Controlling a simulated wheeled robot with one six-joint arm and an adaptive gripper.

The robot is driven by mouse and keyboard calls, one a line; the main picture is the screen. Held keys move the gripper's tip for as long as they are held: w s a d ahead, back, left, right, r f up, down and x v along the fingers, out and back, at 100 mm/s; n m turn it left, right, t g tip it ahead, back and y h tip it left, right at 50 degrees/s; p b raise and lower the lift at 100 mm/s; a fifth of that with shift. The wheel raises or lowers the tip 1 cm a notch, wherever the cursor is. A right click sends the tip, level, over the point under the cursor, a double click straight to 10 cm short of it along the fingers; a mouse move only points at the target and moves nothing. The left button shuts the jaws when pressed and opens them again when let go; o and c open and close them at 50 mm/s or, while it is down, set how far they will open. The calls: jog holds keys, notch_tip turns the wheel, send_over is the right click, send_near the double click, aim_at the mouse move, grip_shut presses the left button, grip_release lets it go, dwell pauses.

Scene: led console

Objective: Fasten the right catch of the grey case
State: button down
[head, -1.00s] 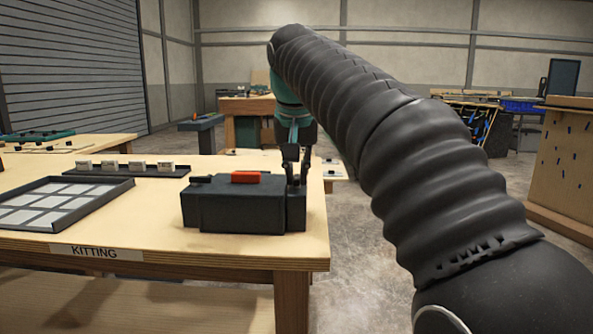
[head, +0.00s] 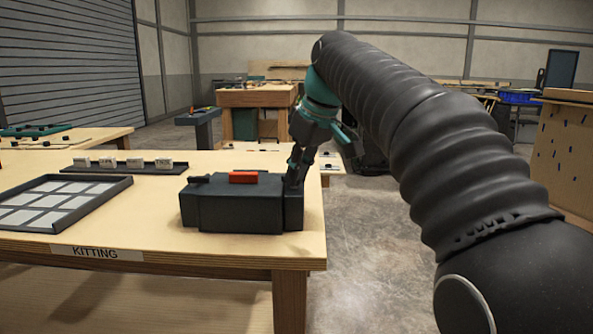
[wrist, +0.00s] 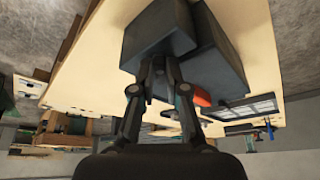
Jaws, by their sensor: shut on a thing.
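The grey case (head: 238,208) sits on the near table, with a red block (head: 243,177) on top and a small dark catch (head: 199,180) at its top left. My gripper (head: 293,178) is at the case's right end, tilted with its wrist leaning to the right. Its fingers are shut on the right catch, which is small, dark and mostly hidden between them. In the wrist view, the fingertips (wrist: 161,63) meet at the edge of the dark case (wrist: 214,55), and the red block (wrist: 201,97) shows beside them.
A tray with pale squares (head: 20,222) lies left of the case. A dark rack (head: 165,171) with several white blocks stands behind. The table's right edge is close to the case; open floor (head: 370,240) lies beyond it. Other benches stand farther back.

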jog(key=n, duration=0.2)
jog(key=n+g, duration=0.1)
jog(key=n, duration=0.1)
jog(key=shift+w+d+n+g+y, duration=0.2)
jog(key=shift+n+g+y, duration=0.1)
jog(key=shift+y, duration=0.1)
jog(key=shift+w+n+g, duration=0.15)
jog(key=shift+n+g, duration=0.45)
jog(key=shift+n, duration=1.3)
jog(key=c, duration=1.2)
grip_release()
jog(key=shift+d+r, duration=0.15)
jog(key=shift+r, duration=0.35)
jog(key=d, duration=1.2)
